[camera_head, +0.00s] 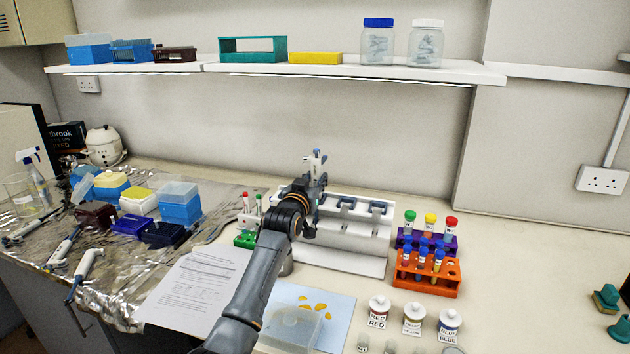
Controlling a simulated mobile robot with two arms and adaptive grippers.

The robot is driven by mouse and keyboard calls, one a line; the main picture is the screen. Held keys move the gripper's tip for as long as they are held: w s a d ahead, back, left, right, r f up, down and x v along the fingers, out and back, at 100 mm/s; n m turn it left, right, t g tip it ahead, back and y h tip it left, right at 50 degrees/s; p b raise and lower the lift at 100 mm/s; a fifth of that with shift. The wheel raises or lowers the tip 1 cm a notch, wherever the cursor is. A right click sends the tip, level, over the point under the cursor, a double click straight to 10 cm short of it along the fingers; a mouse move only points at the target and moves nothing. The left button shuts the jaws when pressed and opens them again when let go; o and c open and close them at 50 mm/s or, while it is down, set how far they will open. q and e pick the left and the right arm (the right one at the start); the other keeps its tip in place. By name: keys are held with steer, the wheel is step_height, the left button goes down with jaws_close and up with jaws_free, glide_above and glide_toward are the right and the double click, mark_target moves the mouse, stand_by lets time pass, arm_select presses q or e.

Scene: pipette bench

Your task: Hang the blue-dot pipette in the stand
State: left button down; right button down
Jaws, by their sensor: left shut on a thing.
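The white stand (352,245) is at the middle of the bench, with a row of dark blue-edged slots along its top. My left gripper (316,190) is at the stand's left end, shut on a pipette (315,159). The pipette's pale head sticks up above the gripper. Its lower part is hidden by my gripper and arm, and I cannot make out a blue dot or tell whether it touches the stand. Other pipettes (86,265) lie on the foil at the left. My right gripper does not show.
An orange rack (428,283) and purple rack (447,246) of capped tubes stand right of the stand. Labelled jars (379,311) are in front. A shelf (290,70) runs above. The bench at right is mostly clear.

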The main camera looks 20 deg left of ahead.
arm_select(q)
steer(key=shift+f, duration=0.5)
steer(key=c, duration=1)
jaws_free()
steer(key=shift+s, duration=0.1)
steer(key=s, duration=1.2)
steer(key=shift+a, duration=0.2)
steer(key=shift+f, duration=0.1)
